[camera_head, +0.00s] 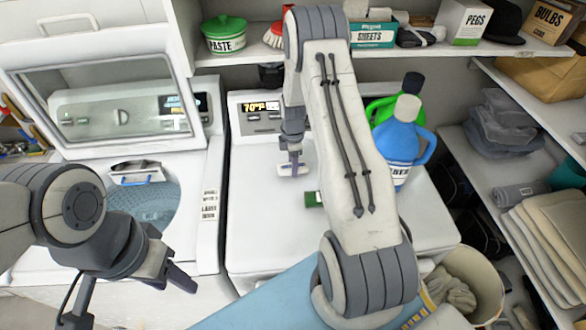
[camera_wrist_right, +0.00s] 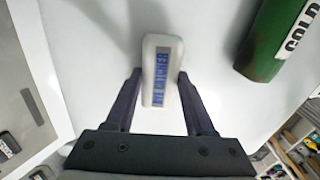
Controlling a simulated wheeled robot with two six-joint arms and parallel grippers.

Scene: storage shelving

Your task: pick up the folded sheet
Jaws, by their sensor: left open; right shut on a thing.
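The folded sheet (camera_wrist_right: 160,52) is a small white packet with blue "DYE CATCHER" lettering. In the right wrist view my right gripper (camera_wrist_right: 160,74) has a dark finger on each side of it, shut on it. In the head view the right gripper (camera_head: 293,163) is over the white machine top, with the pale sheet (camera_head: 293,171) at its tips. Whether the sheet touches the surface cannot be told. My left gripper (camera_head: 130,302) is open and empty at the lower left, in front of the washer.
A green item (camera_wrist_right: 275,42) marked "COLD" lies close by the right gripper. A blue jug (camera_head: 397,145) and a green jug (camera_head: 385,108) stand right of my right arm. The washer (camera_head: 205,235) has its lid up. A shelf above holds a sheets box (camera_head: 373,37).

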